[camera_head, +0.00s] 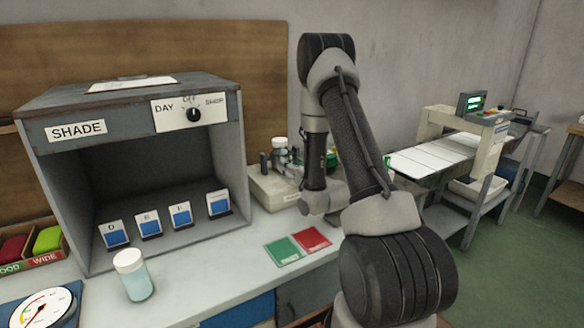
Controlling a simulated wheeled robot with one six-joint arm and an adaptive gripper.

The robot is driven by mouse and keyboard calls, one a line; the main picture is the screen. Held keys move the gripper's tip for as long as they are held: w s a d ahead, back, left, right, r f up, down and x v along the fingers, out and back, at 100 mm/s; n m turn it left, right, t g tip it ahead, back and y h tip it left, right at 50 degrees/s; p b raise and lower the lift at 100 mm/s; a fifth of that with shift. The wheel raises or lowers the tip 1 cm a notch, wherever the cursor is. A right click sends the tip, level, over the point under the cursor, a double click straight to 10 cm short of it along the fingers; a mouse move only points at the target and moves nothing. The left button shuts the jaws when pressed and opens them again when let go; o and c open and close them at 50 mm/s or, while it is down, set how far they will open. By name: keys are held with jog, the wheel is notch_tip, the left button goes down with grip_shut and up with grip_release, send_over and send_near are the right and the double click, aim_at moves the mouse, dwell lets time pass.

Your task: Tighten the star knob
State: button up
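No star knob can be made out for sure in the head view. My arm rises from the lower right, bends at the top and comes down over the bench beside a beige bench device (268,190). My gripper cannot be seen; my wrist and arm links hide whatever is behind them. Part of the beige device and the small items on it are also covered by my arm.
A grey SHADE box (70,180) with a black selector dial (194,114) holds several blue-and-white cards. A conveyor machine (440,150) stands at right.

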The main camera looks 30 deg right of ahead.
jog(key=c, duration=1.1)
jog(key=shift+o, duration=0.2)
